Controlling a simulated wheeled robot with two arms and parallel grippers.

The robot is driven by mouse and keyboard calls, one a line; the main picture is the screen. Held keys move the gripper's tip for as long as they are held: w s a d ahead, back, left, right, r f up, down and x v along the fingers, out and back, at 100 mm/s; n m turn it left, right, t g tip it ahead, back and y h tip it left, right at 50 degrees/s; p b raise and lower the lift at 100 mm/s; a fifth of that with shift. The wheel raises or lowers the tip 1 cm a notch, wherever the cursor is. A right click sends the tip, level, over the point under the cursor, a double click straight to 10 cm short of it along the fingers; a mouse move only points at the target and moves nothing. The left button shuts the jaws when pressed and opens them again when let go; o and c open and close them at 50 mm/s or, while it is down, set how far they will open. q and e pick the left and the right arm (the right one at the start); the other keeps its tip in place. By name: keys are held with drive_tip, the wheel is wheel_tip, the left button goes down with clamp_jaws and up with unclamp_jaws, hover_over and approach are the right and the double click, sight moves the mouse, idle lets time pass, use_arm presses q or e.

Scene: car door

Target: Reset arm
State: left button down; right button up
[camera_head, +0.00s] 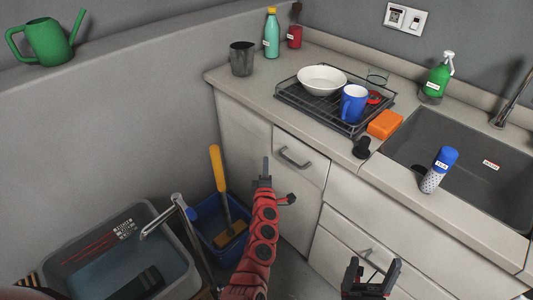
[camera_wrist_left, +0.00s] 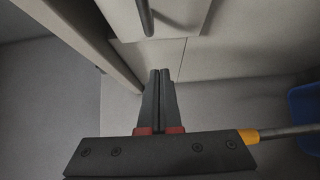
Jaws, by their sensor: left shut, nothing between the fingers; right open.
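My left arm, red, reaches up from the bottom middle of the head view. Its gripper (camera_head: 265,165) is shut and empty, in front of the white cabinet (camera_head: 240,135) and left of the drawer handle (camera_head: 295,159). In the left wrist view the two dark fingers (camera_wrist_left: 161,75) are together with nothing between them, and a cabinet handle (camera_wrist_left: 146,18) shows beyond them. My right gripper (camera_head: 373,266) is at the bottom of the head view, open and empty, in front of the lower drawers. Most of the right arm is out of view.
A blue bucket (camera_head: 207,222) with a yellow-handled brush (camera_head: 218,170) stands left of my left arm. A grey water-filled tub (camera_head: 85,262) is at lower left. The counter (camera_head: 265,75) holds a drying rack (camera_head: 325,112); a sink (camera_head: 485,175) is at right.

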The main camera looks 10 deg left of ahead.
use_arm(q)
drive_tip(key=shift+s+r, duration=0.1)
drive_tip(key=shift+s, duration=1.95)
